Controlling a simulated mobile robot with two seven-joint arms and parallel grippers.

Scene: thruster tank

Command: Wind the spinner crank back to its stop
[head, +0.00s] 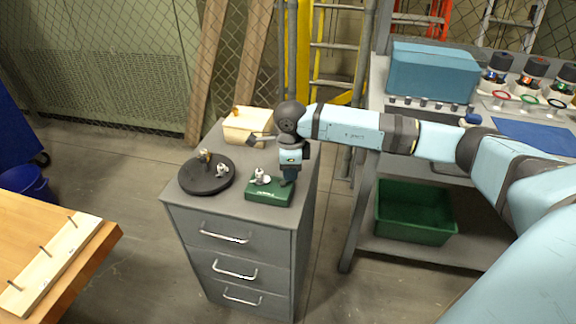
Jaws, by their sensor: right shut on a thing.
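A green box (269,195) with a small label on its front stands at the front right of the grey cabinet top. A small white and grey piece (260,177) sits on the left of this box. My right gripper (288,181) points down over the right of the box and is shut on a small part there, which I take to be the spinner crank. The crank is mostly hidden by the fingers, so its angle and its stop cannot be told. A round black disc (196,186) with small figures on it lies to the left. My left gripper is out of view.
A cream bin (243,131) stands behind the box on the cabinet. The grey drawer cabinet (228,252) has an open edge in front. A workbench with a blue case (430,73) is at the right, a green tub (414,208) below. A wooden table (68,284) is front left.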

